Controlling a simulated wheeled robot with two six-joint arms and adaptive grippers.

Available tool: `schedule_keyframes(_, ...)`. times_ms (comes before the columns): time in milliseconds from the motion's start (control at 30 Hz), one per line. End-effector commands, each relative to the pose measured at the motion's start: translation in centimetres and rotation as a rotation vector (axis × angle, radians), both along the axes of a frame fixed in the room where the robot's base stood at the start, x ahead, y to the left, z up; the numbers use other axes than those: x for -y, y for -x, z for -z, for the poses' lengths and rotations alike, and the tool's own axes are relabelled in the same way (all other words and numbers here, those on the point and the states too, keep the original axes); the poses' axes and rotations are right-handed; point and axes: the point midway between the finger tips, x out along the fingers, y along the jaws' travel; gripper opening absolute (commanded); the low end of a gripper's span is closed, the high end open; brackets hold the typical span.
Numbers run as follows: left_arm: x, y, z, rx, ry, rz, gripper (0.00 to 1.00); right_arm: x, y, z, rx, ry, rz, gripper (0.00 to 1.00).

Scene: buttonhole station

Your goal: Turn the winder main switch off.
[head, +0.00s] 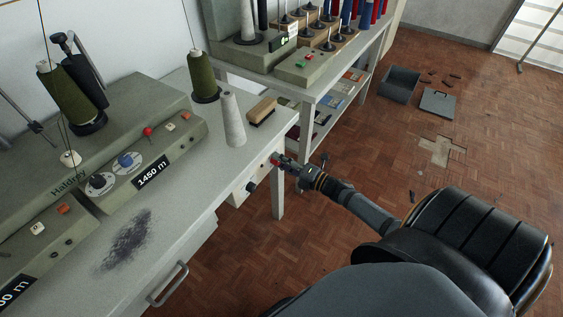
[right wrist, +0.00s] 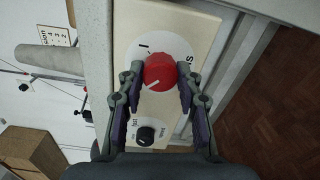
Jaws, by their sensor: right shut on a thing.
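A red rotary knob (right wrist: 160,69) sits on a cream switch panel (right wrist: 196,28) in the right wrist view. Its white pointer line slants to the lower left there, away from the printed marks above. In the head view the red knob (head: 274,160) is small on the panel under the table's right end. My right gripper (head: 281,162) is shut on it; in the right wrist view its fingers (right wrist: 158,78) lie on both sides of the knob. My left gripper is not in view.
A black knob (right wrist: 147,134) sits lower on the same panel, between my fingers in the wrist view. A winder (head: 120,190) with thread cones stands on the table. A wooden-backed brush (head: 262,111) lies near the edge.

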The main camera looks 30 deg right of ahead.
Motion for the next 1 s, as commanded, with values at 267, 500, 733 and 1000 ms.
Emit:
schedule_keyframes(267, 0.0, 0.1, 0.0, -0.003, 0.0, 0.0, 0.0, 0.0, 0.1, 0.2, -0.003, 0.001, 0.001, 0.53)
schedule_keyframes(500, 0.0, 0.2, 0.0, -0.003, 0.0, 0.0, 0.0, 0.0, 0.0, 0.1, -0.002, 0.001, 0.0, 0.58)
schedule_keyframes(733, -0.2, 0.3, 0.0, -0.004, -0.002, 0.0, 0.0, 0.6, 1.6, 0.2, -0.005, 0.002, -0.002, 0.58)
schedule_keyframes(1000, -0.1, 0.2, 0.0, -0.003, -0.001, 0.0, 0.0, 3.1, 7.6, 0.1, -0.008, 0.002, -0.004, 0.58)
